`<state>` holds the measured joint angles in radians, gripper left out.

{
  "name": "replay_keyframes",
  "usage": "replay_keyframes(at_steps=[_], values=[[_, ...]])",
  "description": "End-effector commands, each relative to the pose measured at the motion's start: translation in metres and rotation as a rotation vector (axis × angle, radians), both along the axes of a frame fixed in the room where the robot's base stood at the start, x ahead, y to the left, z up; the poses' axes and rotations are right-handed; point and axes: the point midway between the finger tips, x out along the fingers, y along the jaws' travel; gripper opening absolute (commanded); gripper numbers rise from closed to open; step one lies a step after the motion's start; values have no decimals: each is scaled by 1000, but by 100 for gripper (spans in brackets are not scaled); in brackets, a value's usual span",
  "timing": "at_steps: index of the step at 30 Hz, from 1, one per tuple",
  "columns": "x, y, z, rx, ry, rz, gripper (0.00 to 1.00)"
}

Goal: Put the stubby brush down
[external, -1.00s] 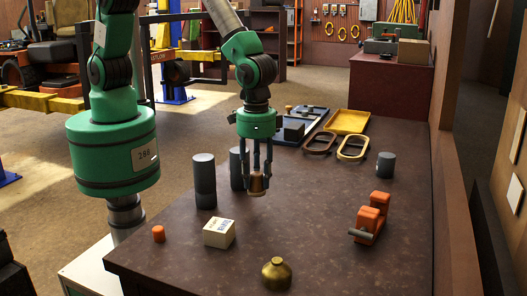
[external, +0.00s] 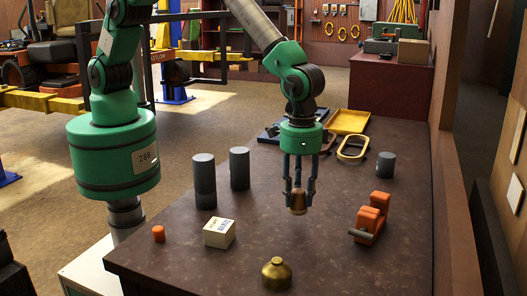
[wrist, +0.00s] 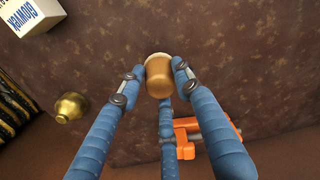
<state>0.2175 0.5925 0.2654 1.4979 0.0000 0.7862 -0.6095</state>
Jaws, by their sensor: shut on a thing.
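The stubby brush (external: 298,203) is a small copper-brown piece with a rounded, tapering body. It is between the blue-grey fingers of my gripper (external: 299,194), which points straight down over the middle of the table (external: 330,240). The wrist view shows the brush (wrist: 158,78) from above, with the fingertips closed around it. The brush looks upright. It appears to be a little above the table, but the exact gap is hard to tell.
An orange clamp-like tool (external: 370,220) stands to the right and a brass bell-shaped piece (external: 276,273) in front. A white box (external: 219,233), an orange cap (external: 158,233) and two dark cylinders (external: 204,180) are to the left. Bare tabletop lies around the gripper.

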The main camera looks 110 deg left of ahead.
Motion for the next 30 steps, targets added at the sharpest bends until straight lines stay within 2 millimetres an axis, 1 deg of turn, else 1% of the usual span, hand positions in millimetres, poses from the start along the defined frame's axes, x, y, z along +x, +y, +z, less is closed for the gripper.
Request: replay_keyframes(at_steps=[1,3,6,9,21,23,30], values=[[8,-2,-2,0,0,0,8],[15,-3,-3,0,0,0,8],[24,-5,-3,0,-1,0,8],[28,-6,-3,0,0,0,8],[29,-6,-4,0,1,0,8],[29,-6,-8,1,1,0,8],[29,-6,-32,1,1,0,8]])
